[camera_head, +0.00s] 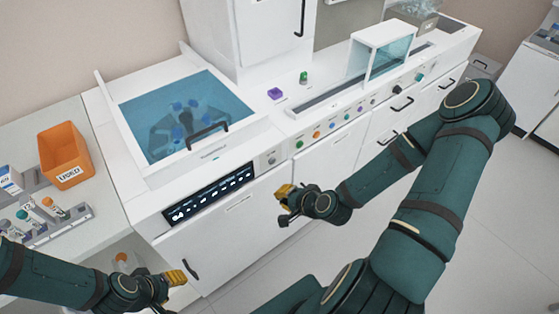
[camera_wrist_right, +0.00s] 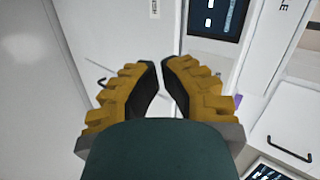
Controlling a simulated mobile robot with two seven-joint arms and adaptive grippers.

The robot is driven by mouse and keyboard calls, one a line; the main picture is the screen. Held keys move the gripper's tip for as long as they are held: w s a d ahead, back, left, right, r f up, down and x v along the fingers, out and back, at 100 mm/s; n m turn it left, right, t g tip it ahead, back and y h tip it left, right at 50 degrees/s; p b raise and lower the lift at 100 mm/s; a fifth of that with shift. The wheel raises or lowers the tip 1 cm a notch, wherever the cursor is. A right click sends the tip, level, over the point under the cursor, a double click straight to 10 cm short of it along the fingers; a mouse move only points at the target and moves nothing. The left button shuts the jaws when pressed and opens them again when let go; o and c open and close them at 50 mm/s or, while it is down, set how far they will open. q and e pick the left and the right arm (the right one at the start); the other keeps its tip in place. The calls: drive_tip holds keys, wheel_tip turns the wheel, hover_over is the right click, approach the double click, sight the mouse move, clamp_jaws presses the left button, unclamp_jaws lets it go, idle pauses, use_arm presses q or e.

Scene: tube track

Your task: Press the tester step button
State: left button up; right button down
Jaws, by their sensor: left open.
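A white bench unit carries a row of small coloured buttons (camera_head: 317,134) along its front edge. Further right on that edge are a black knob (camera_head: 397,89) and a green button (camera_head: 419,77). No readable label shows which one is the tester step button. My right gripper (camera_head: 284,203) is in front of the white cabinet, below and left of the button row and apart from it. In the right wrist view its yellow fingers (camera_wrist_right: 161,65) come together at the tips with nothing between them. My left gripper (camera_head: 186,274) is open and empty, low at the left.
A machine with a blue see-through lid (camera_head: 200,90) and handle stands left of the buttons. A dark display (camera_head: 208,193) is on its front. An orange bin (camera_head: 65,155) and tube rack (camera_head: 50,225) are at far left. A clear-sided hood (camera_head: 385,52) stands behind the buttons.

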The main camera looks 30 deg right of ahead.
drive_tip(key=d+r+m+t+h, duration=0.1)
drive_tip(key=d+r+m+h, duration=0.1)
drive_tip(key=d, duration=0.4)
drive_tip(key=shift+s+d+r+m+t+p, duration=0.15)
drive_tip(key=shift+d+r+m+t+p, duration=0.25)
drive_tip(key=shift+r, duration=0.3)
drive_tip(key=shift+a+f, duration=0.1)
drive_tip(key=b, duration=0.3)
approach(272, 161)
drive_tip(key=w+f, duration=0.5)
drive_tip(key=f, duration=0.1)
drive_tip(key=shift+w+d, duration=0.4)
drive_tip(key=shift+w, duration=0.15)
